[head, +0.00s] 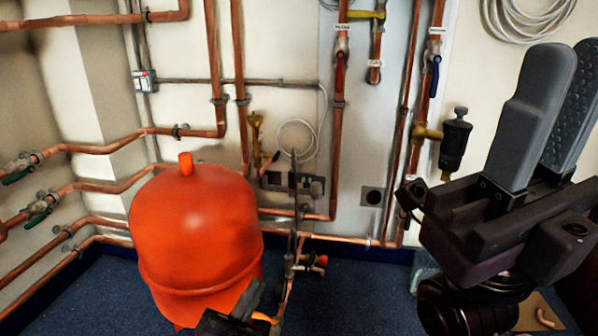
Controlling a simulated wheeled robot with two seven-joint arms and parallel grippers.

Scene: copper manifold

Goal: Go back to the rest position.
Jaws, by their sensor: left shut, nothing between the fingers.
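A red-orange vessel (195,235) stands on the blue floor (350,285) at centre left. Copper pipes (338,150) with valves run along the walls. A white coiled cable (530,20) hangs at top right.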

